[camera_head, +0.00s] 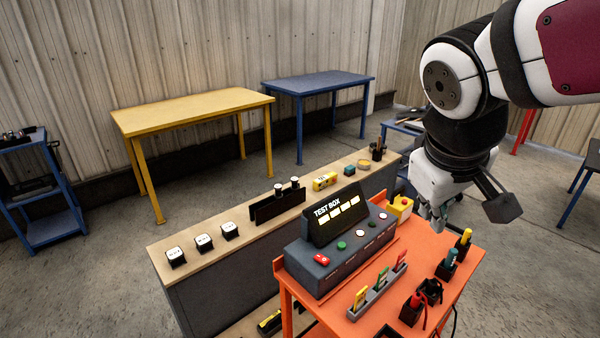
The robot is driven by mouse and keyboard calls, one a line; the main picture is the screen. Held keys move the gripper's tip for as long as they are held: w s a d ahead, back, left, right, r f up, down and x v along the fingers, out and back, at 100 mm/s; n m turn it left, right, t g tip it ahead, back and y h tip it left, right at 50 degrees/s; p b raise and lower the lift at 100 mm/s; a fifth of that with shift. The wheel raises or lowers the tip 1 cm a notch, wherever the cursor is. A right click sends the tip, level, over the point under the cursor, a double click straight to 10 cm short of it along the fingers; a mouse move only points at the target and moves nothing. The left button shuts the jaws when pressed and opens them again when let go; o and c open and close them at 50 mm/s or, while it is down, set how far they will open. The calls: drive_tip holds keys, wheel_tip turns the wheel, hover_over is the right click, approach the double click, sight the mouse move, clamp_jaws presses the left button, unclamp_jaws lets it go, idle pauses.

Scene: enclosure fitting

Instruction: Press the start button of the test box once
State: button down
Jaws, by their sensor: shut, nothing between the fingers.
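The test box (318,283) is a dark grey console on the orange table, with a raised panel reading "TEST BOX" and several lit yellowish windows. Along its sloped top are a red rocker switch (321,259), a green button (342,245), a white button (360,233), a small dark red one (372,224) and another pale one (383,215). No start label is legible. My gripper (438,224) is shut and empty, pointing down above the table's far right part, to the right of the test box and apart from it.
A yellow box with a red mushroom button (401,203) stands between the test box and my gripper. A rack of coloured cards (376,292) and several coloured-handled items in dark holders (446,266) occupy the orange table (339,322). A long wooden-topped bench (240,243) runs behind.

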drive_tip(key=w+d+f+n+h, duration=0.2)
drive_tip(key=w+f+n, duration=0.15)
drive_tip(key=w, duration=0.65)
drive_tip(key=n+t+h, duration=0.2)
drive_tip(key=n, duration=0.9)
hover_over(344, 246)
wheel_tip(344, 246, down, 19)
drive_tip(key=shift+w+a+f+p, duration=0.1)
drive_tip(key=shift+f+p, duration=0.05)
drive_tip(key=shift+p, duration=0.3)
drive_tip(key=shift+f, duration=0.1)
drive_tip(key=shift+f+b, duration=0.75)
drive_tip(key=shift+f, duration=3.55)
drive_tip(key=shift+f, duration=0.1)
drive_tip(key=shift+f, duration=0.3)
